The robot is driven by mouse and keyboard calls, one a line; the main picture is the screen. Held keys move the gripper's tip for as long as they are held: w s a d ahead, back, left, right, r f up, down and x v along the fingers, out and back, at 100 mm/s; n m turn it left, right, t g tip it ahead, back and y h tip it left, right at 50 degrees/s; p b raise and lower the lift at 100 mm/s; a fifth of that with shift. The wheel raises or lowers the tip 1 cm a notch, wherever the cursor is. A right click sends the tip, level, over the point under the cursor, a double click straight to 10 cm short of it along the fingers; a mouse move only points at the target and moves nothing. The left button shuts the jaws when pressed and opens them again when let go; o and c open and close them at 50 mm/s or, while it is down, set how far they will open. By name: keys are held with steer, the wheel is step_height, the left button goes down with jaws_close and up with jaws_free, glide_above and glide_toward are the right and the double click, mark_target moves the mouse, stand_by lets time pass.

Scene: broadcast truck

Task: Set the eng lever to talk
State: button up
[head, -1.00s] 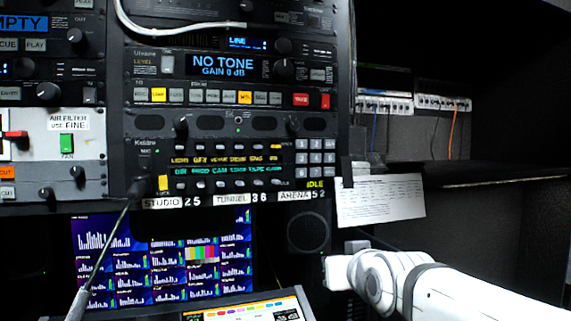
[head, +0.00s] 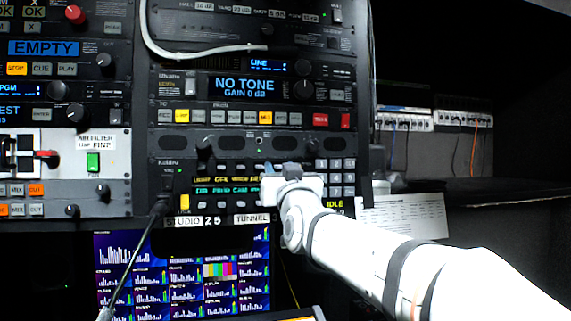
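The intercom panel (head: 172,176) is a dark rack unit with a yellow upper row and a green lower row of labels, with small levers by them. My gripper (head: 281,170) is in front of its right part, reaching in from the lower right. The gripper hides several labels and levers there. I cannot pick out the eng lever or its position. The small grey fingertips are close to the panel face; contact and finger opening cannot be told.
Above the panel is a unit with knobs and a NO TONE display (head: 245,86). A monitor (head: 180,275) is below. A paper sheet (head: 415,216) is at the right. The dark space further right looks free.

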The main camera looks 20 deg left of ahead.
steer(key=shift+w+a, duration=0.15)
steer(key=shift+w, duration=0.1)
jaws_close()
stand_by(0.3)
